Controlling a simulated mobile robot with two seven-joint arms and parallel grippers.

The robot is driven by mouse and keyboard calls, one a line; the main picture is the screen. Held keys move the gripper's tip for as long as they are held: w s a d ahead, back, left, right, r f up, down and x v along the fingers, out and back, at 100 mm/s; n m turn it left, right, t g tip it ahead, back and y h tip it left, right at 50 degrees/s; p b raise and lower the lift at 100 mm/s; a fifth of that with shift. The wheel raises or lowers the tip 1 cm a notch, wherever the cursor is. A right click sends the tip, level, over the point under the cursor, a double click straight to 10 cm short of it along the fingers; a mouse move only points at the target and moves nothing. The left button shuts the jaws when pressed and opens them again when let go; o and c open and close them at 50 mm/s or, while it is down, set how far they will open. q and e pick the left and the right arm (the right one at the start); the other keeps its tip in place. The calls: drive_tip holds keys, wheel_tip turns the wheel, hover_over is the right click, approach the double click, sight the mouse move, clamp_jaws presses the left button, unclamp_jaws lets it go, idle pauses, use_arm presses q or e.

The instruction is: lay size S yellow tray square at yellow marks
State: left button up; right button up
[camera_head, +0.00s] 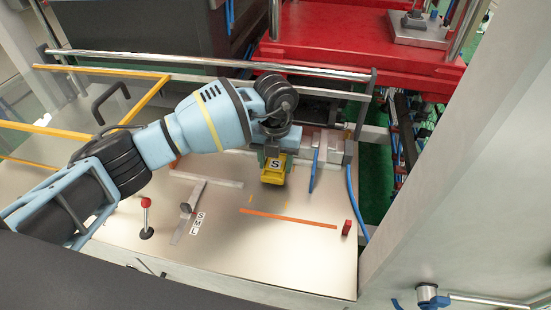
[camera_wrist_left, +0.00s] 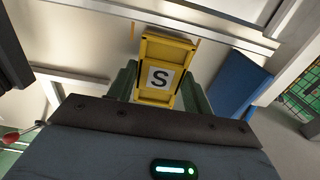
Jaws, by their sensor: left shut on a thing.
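The yellow tray (camera_head: 274,170) with a white S label is in my left gripper (camera_head: 275,152), over the right part of the metal table. In the left wrist view the tray (camera_wrist_left: 160,72) sits between the two green fingers, its S label facing the camera. Short yellow marks (camera_head: 250,198) show on the table just below and beside the tray in the head view; one mark (camera_head: 286,204) is to the right. The gap between tray and table is hard to judge. My right gripper is not in view.
An orange strip (camera_head: 290,218) lies in front of the marks. A metal L-shaped square (camera_head: 190,208), a red-knobbed lever (camera_head: 146,218) and a red block (camera_head: 346,227) are on the table (camera_head: 260,255). A rail (camera_head: 210,60) runs behind.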

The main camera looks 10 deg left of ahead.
use_arm(q)
drive_tip(key=shift+f, duration=1)
drive_tip(key=o, duration=1.3)
drive_tip(key=shift+o, duration=0.2)
drive_tip(key=shift+r, duration=0.1)
wheel_tip(320, 180, up, 8)
drive_tip(key=shift+f, duration=0.15)
